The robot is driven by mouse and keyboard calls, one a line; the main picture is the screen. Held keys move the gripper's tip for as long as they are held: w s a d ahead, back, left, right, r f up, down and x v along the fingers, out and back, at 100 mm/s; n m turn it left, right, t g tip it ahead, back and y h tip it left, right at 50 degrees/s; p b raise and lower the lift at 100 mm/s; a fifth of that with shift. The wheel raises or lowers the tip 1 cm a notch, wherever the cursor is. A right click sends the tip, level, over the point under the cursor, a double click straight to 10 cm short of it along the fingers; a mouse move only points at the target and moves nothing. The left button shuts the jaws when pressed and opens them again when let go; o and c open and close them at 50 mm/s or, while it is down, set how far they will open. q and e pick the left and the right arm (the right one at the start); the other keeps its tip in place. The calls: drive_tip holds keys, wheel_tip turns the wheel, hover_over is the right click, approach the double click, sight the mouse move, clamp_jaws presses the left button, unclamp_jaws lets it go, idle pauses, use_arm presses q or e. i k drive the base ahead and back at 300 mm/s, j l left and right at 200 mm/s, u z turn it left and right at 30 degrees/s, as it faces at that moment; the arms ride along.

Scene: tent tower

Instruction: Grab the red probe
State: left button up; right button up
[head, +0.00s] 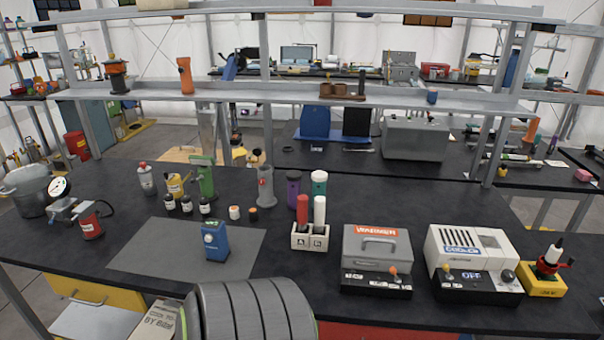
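A red probe (302,211) stands upright in the left slot of a white two-slot holder (310,240) on the dark workbench, right of the middle. Its lower end is hidden inside the holder. A white probe (319,211) stands beside it in the right slot. The slots carry labels that look like A and B. Neither of my grippers is in view, and nothing touches the red probe.
A grey box device (376,250) and a white device (470,255) stand right of the holder. A blue handheld device (215,241) is on a grey mat (150,250) to the left. Small bottles and canisters stand behind.

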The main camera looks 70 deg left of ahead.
sight(302, 199)
drive_tip(key=u, duration=2.3)
drive_tip(key=i+l+u, duration=0.1)
drive_tip(key=l, duration=0.25)
drive_tip(key=i, duration=0.05)
